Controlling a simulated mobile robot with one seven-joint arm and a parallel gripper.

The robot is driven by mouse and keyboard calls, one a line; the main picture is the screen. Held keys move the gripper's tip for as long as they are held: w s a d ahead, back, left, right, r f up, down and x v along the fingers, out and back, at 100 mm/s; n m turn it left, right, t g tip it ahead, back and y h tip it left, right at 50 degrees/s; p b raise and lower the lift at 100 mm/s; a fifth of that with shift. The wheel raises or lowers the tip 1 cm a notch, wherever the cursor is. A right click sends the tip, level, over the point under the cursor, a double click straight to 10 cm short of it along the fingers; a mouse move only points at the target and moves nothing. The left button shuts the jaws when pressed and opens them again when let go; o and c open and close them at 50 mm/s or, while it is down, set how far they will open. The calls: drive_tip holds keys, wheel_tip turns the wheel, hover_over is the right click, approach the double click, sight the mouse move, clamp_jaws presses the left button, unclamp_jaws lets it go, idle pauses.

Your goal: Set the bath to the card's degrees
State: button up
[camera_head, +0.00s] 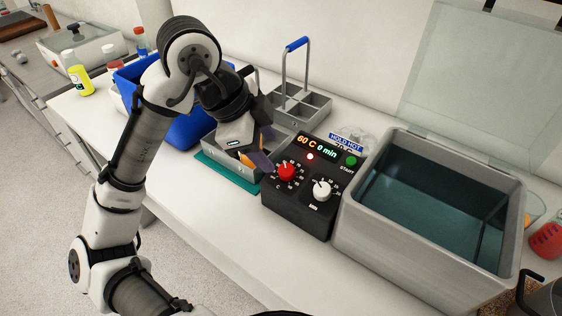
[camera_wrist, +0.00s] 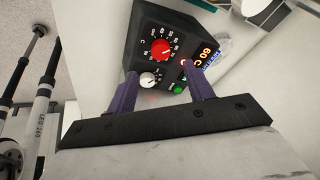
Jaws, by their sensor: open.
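The water bath (camera_head: 350,215) is a grey metal tank with teal water inside. Its black control box (camera_head: 292,217) stands at its left, with a lit display (camera_head: 317,147) reading 60 C and 0 min. The box has a red knob (camera_head: 286,171) on a degree scale, a white knob (camera_head: 321,190) and a green START button (camera_head: 351,160). The red knob also shows in the wrist view (camera_wrist: 161,49). A small blue HOLD HOT sign (camera_head: 346,143) is behind the box; I see no degrees on it. My gripper (camera_head: 262,160) is open and empty, left of the box, apart from the knobs.
A grey tray (camera_head: 236,165) on a teal mat (camera_head: 214,175) is under my gripper. A divided carrier (camera_head: 302,112) with a blue handle is behind it. A blue bin (camera_head: 183,131) is at left. A clear lid (camera_head: 470,80) stands raised behind the bath. The front counter is clear.

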sight(285, 169)
drive_tip(key=x, duration=0.7)
drive_tip(key=shift+w+d+f, duration=0.1)
drive_tip(key=shift+d+f, duration=0.05)
drive_tip(key=shift+f, duration=0.15)
drive_tip(key=shift+c, duration=0.2)
drive_tip(key=c, duration=0.9)
